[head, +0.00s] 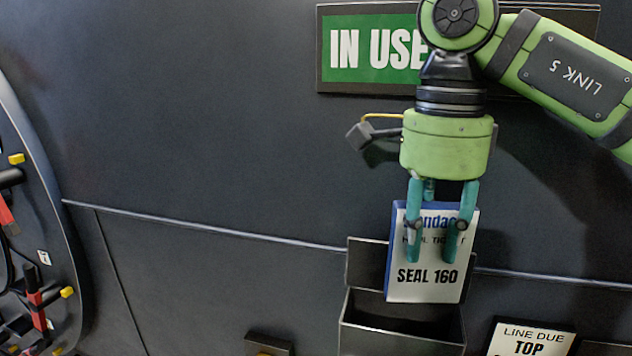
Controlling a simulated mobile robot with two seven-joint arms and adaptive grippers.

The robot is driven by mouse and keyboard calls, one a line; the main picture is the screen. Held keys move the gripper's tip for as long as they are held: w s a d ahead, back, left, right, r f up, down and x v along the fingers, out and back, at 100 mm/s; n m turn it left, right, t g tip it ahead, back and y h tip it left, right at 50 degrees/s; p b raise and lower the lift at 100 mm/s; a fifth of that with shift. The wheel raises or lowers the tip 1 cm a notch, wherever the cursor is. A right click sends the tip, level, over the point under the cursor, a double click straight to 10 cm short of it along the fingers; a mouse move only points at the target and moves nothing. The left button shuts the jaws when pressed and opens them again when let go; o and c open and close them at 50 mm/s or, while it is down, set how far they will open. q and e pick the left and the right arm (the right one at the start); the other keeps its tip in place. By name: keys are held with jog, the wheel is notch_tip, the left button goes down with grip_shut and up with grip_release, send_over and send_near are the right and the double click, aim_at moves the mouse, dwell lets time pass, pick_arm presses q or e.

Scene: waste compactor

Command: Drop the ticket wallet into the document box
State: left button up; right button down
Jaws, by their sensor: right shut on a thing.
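The ticket wallet (425,284) is a white and blue flat piece marked "SEAL 160". My right gripper (434,258) points down and is shut on it, with its teal fingers over the front of the wallet. The document box (400,338) is a dark open-topped box on the wall, with a raised back plate. The wallet hangs upright, its lower edge close above the box opening in the picture; I cannot tell its exact depth from the box. My left gripper is not in view.
A green "IN USE" sign (370,50) is on the dark wall behind my arm. A round-edged panel (55,230) with red and yellow parts is at far left. The wall left of the box is mostly clear.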

aim_at(435, 208)
jog(key=c, duration=1.1)
grip_release()
jog(key=shift+o, duration=1.3)
jog(key=shift+r, duration=0.1)
notch_tip(435, 208, up, 6)
jog(key=shift+s+r, duration=0.1)
jog(key=shift+s, duration=0.05)
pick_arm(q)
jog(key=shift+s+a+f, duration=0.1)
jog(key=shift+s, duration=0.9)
pick_arm(e)
jog(key=shift+r, duration=0.6)
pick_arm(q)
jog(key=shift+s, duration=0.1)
